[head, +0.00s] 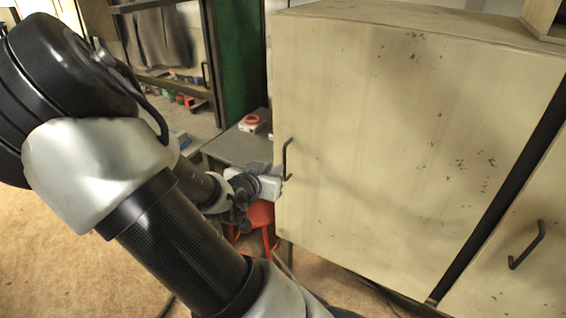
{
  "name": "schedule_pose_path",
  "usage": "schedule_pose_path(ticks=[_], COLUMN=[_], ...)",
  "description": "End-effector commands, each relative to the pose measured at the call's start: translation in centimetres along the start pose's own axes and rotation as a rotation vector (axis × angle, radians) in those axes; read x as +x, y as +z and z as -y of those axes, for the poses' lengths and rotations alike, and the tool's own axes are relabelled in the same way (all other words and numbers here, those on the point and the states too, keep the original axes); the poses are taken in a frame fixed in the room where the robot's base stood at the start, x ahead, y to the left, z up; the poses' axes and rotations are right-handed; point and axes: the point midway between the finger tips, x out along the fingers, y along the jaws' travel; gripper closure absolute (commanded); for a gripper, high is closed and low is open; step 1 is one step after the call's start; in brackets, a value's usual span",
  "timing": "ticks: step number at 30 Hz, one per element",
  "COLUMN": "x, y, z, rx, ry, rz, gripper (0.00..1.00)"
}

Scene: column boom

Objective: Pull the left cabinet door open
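The left cabinet door (390,150) is a large pale cream panel with dark scuffs, and it fills the middle and right of the head view. It looks shut or nearly so; I cannot tell which. Its dark bar handle (286,158) stands upright near the door's left edge. My gripper (280,180) is at the lower part of this handle, reaching in from the left. Its fingertips are small and partly hidden, so I cannot tell whether they are open or shut on the handle.
A second cream door with a dark handle (526,246) is at the lower right, past a dark gap. A red stool (260,214) stands behind my gripper. A grey bench (235,147) with a red-and-white object (251,122) is behind. Bare brown floor lies at lower left.

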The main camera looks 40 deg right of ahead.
Motion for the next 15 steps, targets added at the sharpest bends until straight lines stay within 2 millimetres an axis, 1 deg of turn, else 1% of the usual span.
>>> schedule_pose_path(ticks=[1,6,12,15], x=[1.4,5.1,8.8,10.1], y=[0.1,0.1,0.1,0.0], z=[-0.2,-0.2,-0.1,0.0], rx=[0.001,0.0,-0.001,-0.001], ry=[0.005,0.005,0.002,0.0], rz=[-0.001,-0.001,0.002,0.001], gripper=[0.83,0.83,0.83,0.83])
